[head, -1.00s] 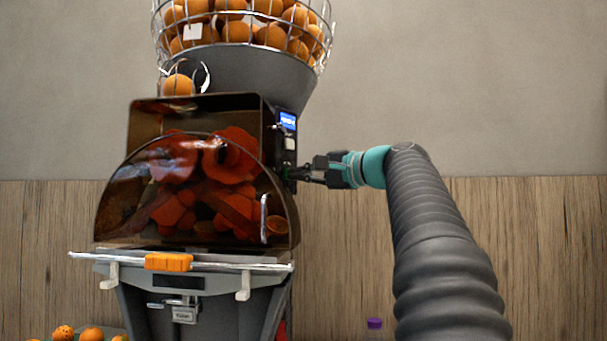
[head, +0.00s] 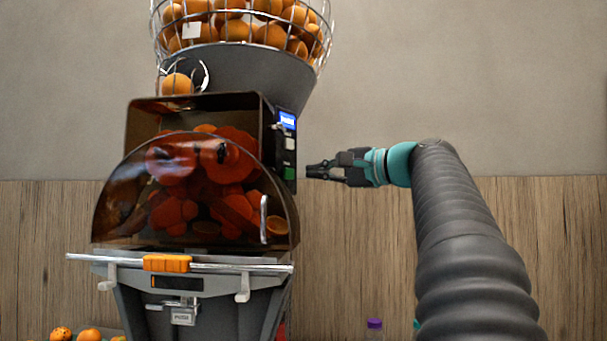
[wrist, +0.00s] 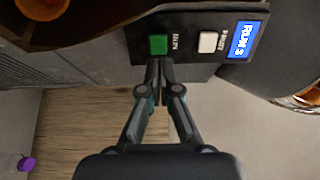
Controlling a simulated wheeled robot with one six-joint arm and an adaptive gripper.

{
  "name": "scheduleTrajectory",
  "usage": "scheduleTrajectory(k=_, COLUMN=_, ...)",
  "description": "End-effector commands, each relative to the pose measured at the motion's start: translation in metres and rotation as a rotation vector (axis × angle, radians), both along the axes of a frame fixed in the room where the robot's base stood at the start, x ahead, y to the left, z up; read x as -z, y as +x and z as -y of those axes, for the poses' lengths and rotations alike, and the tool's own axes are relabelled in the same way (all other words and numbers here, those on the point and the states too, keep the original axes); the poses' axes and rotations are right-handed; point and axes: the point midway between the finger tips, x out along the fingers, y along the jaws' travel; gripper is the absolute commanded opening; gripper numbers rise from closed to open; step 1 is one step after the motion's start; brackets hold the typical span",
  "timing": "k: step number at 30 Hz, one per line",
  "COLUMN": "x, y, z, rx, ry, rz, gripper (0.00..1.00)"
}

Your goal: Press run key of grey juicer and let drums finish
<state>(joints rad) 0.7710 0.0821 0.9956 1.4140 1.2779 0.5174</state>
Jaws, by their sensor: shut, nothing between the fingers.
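The grey juicer (head: 212,79) stands left of centre, with red drums (head: 228,160) behind its dark clear cover (head: 120,205). Its side panel has a lit blue display (head: 287,121), a white key (head: 289,143) and a green run key (head: 289,173). In the wrist view the green key (wrist: 158,44) is marked RUN, and the display (wrist: 243,40) seems to read "RUN 3". My gripper (head: 310,171) is shut and empty, just right of the green key with a small gap between. In the wrist view its fingertips (wrist: 159,64) point at the panel below that key.
A wire basket of oranges (head: 237,30) tops the juicer. A bar with an orange grip (head: 167,263) crosses its front. A purple-capped bottle (head: 374,324) stands low at centre right. Loose oranges (head: 88,334) lie at lower left.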

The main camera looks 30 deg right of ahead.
Motion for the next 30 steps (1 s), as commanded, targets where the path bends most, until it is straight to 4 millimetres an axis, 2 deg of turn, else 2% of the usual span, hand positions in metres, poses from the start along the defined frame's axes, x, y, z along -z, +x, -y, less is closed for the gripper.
scheduleTrajectory(k=1, x=0.001, y=-0.011, z=0.006, rx=0.006, ry=0.000, rz=0.001, gripper=0.00)
scheduleTrajectory(k=6, x=0.000, y=-0.038, z=0.017, rx=-0.003, ry=0.000, rz=0.001, gripper=0.00)
scheduleTrajectory(k=12, x=0.000, y=-0.063, z=0.029, rx=-0.004, ry=0.000, rz=0.001, gripper=0.00)
scheduleTrajectory(k=18, x=0.000, y=-0.075, z=0.035, rx=-0.006, ry=0.000, rz=0.001, gripper=0.00)
scheduleTrajectory(k=30, x=0.000, y=-0.076, z=0.036, rx=-0.006, ry=0.000, rz=0.001, gripper=0.00)
